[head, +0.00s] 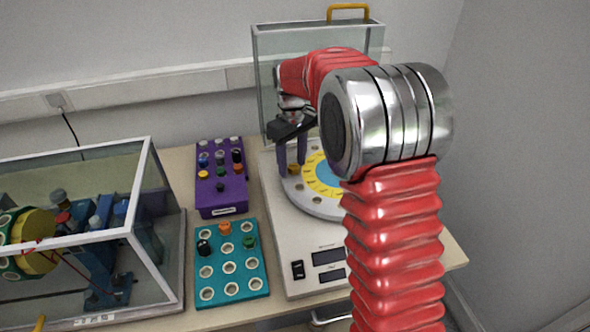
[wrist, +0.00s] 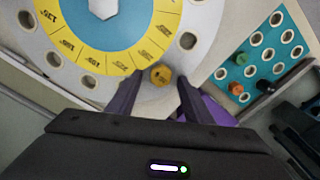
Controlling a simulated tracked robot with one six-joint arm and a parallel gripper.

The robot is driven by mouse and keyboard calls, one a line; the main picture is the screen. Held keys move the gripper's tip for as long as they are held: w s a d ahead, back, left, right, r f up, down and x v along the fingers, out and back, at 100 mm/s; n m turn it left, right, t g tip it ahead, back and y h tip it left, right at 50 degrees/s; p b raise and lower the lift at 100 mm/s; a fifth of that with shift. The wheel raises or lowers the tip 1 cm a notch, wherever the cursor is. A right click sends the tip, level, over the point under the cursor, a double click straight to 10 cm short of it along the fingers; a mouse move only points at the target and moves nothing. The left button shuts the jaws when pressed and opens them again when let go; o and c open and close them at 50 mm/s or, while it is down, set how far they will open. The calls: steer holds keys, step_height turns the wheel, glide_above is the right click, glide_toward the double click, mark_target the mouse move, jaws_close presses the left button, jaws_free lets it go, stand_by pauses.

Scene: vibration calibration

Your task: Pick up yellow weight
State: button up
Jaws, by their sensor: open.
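The yellow weight (head: 294,169) sits at the near-left rim of the round plate on the white machine in the head view. It also shows in the wrist view (wrist: 161,75) as a small round yellow knob in line with a ring of holes. My gripper (head: 291,172) points down over it, with its two dark fingers apart. In the wrist view my gripper (wrist: 158,90) has one finger on each side of the weight, with gaps visible. I cannot tell whether the fingertips are level with the weight. My red arm hides the right part of the plate.
A purple rack (head: 221,188) with several coloured weights and a teal rack (head: 231,288) with a few stand left of the white machine (head: 303,250). A glass shield with a yellow handle (head: 348,7) stands behind it. A glass case (head: 158,230) is at far left.

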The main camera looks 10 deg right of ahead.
mark_target(292, 165)
steer(key=shift+c, duration=0.3)
steer(key=c, duration=1)
steer(key=shift+c, duration=0.2)
step_height(292, 165, up, 10)
steer(key=shift+s, duration=0.1)
stand_by(0.6)
